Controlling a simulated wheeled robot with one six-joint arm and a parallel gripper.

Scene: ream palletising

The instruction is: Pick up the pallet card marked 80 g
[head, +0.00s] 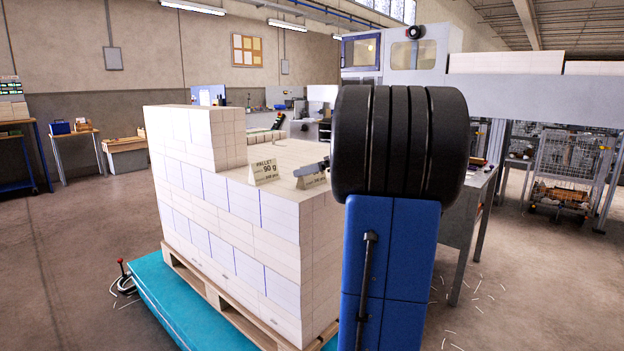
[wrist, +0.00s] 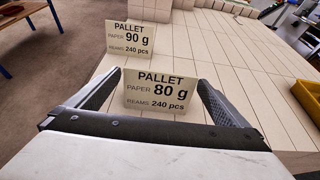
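The pallet card marked 80 g (wrist: 158,92) stands upright on top of the stacked reams. In the wrist view it lies between the two fingers of my gripper (wrist: 159,78), which is open, with a gap visible on each side of the card. In the head view, the 80 g card (head: 312,181) is partly covered by my gripper (head: 318,168). A second card marked 90 g (wrist: 130,38) stands beyond it, to the left; it also shows in the head view (head: 264,172).
The reams (head: 230,225) are stacked on a wooden pallet (head: 215,298) over a teal platform (head: 160,300). A higher block of reams (head: 195,135) rises at the back left of the stack. A yellow tray (wrist: 308,98) sits at the right in the wrist view.

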